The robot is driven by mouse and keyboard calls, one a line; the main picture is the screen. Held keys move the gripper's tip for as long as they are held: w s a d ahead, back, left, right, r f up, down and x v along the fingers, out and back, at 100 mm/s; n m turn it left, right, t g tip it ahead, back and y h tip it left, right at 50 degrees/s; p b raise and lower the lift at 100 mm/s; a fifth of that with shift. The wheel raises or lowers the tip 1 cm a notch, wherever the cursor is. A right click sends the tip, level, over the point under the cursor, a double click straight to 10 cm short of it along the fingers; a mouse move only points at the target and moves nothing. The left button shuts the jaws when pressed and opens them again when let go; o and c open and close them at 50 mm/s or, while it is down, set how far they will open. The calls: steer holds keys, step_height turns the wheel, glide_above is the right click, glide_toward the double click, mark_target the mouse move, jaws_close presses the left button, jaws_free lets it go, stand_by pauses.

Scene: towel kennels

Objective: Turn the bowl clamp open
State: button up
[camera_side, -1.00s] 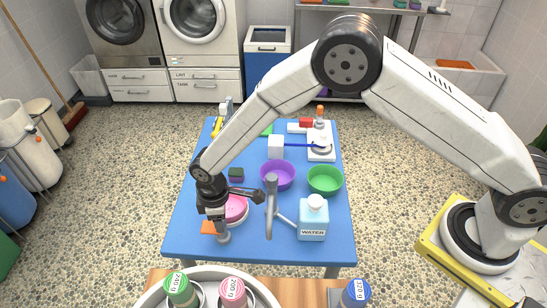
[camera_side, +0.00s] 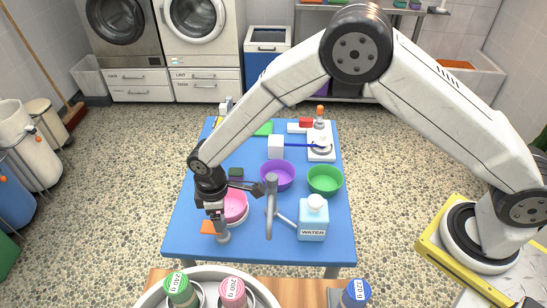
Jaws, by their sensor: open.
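A pink bowl (camera_side: 236,206) sits near the left front of the blue table. Beside its front left edge is a small orange piece (camera_side: 208,227) and a round grey piece (camera_side: 223,237); these look like the bowl clamp, though its shape is partly hidden. My gripper (camera_side: 216,222) points down just over these pieces, at the bowl's left side. It is open; I cannot tell whether its fingers touch the clamp. The gripper body covers the bowl's left edge.
A purple bowl (camera_side: 278,175), a green bowl (camera_side: 325,179), a grey tap (camera_side: 271,205) and a water bottle (camera_side: 313,220) stand to the right. A white box (camera_side: 276,147) and a white device (camera_side: 320,154) are behind. Several lidded jars stand in front.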

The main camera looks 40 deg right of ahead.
steer(key=shift+r, duration=2.9)
steer(key=shift+d+r, duration=0.3)
steer(key=shift+d, duration=0.25)
steer(key=s+d+r+m+t, duration=0.1)
steer(key=s+d+r+m, duration=0.1)
steer(key=s+d, duration=0.3)
steer(key=s+d+r+m+t, duration=0.1)
steer(key=s+d+r+m, duration=0.2)
steer(key=d, duration=0.8)
steer(key=s+d+r+m, duration=0.2)
steer(key=s+d+m, duration=0.4)
steer(key=s+d, duration=0.1)
steer(key=shift+s+d+r+t, duration=0.3)
steer(key=shift+d+t, duration=0.1)
steer(key=shift+d, duration=0.5)
